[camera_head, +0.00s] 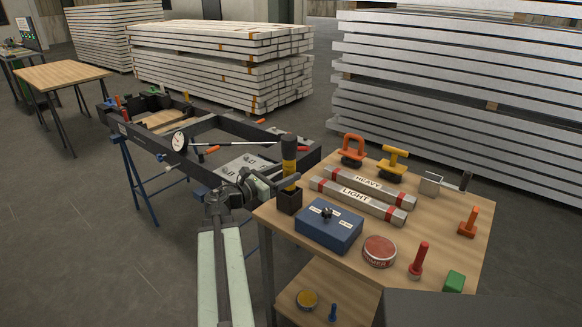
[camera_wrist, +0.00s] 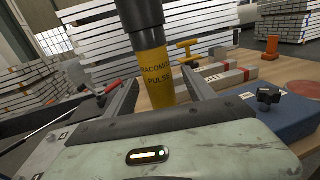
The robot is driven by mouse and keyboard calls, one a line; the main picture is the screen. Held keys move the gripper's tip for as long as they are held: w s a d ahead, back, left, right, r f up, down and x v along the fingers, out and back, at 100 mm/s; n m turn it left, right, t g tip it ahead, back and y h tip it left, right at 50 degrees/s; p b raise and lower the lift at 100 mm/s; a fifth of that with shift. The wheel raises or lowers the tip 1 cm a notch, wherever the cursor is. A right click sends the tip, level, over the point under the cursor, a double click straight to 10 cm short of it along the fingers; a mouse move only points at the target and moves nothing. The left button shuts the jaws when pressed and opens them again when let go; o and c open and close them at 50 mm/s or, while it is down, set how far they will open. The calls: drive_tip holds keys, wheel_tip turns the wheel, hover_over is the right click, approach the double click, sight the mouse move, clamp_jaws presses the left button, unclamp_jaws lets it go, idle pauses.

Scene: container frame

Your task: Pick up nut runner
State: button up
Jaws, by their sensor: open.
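The nut runner (camera_head: 289,165) stands upright in a dark square holder (camera_head: 289,201) at the left edge of the wooden table. It has a yellow body with dark lettering and a black upper part. My gripper (camera_head: 286,183) is at the tool's yellow body, just above the holder. In the wrist view my gripper (camera_wrist: 160,84) is open, with one finger on each side of the nut runner (camera_wrist: 154,62). I cannot tell whether either finger touches it. The tool's lower end is hidden behind the gripper body in the wrist view.
A blue box (camera_head: 329,228) with a black knob stands close right of the holder. Bars marked HEAVY (camera_head: 372,186) and LIGHT (camera_head: 352,199) lie behind it. A red round tin (camera_head: 380,251) sits nearer. A dark frame (camera_head: 215,165) on blue trestles stands left.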

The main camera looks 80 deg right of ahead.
drive_tip(key=shift+s+d+r, duration=0.15)
drive_tip(key=shift+s+d, duration=0.1)
drive_tip(key=shift+d, duration=0.1)
drive_tip(key=x, duration=0.4)
drive_tip(key=shift+s+d+r+p, duration=0.1)
drive_tip(key=shift+d+r+p, duration=0.05)
drive_tip(key=shift+p, duration=0.15)
clamp_jaws()
